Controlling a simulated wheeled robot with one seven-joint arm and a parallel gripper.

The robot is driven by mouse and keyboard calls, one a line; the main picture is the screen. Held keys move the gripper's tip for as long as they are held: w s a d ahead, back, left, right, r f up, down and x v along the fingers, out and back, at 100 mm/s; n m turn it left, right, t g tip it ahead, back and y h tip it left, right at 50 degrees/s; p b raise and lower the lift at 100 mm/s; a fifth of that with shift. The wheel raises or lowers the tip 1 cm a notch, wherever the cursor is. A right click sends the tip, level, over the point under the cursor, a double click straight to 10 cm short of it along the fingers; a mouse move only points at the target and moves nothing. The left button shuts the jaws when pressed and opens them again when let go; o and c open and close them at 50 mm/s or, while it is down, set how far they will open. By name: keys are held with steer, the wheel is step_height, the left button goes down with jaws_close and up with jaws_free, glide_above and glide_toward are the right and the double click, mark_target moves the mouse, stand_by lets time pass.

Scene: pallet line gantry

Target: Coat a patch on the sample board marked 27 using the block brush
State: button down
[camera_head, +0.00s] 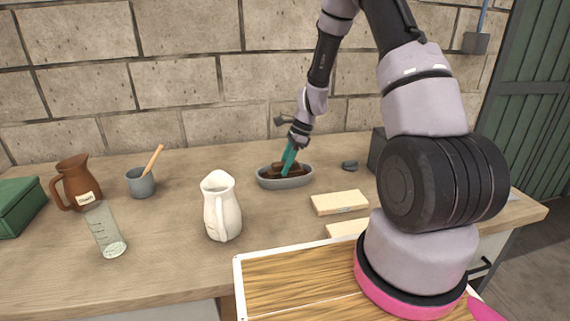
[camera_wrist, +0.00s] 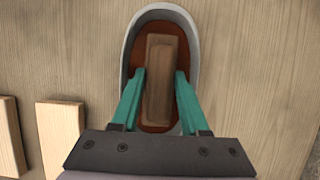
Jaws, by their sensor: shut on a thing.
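The block brush (camera_wrist: 160,92), a brown wooden block, is between the teal fingers of my gripper (camera_wrist: 160,74), which is shut on it. In the head view my gripper (camera_head: 289,158) points down into the oval grey dish (camera_head: 286,184). The brush sits in or just above the dark reddish-brown coating there; I cannot tell if it touches the bottom. Two pale wooden boards lie on the bench, one (camera_head: 340,202) right of the dish and one (camera_head: 346,229) nearer, partly hidden by my arm. Their markings are too small to read, so I cannot tell which is 27.
A white jug (camera_head: 221,207) stands front left of the dish. Farther left are a glass cylinder (camera_head: 104,231), a grey pot (camera_head: 141,184) with a wooden handle, a brown jug (camera_head: 77,184) and a green box (camera_head: 18,206).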

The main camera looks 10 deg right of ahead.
steer(key=shift+r, duration=0.15)
steer(key=shift+r, duration=3.65)
step_height(320, 180, up, 4)
stand_by(0.6)
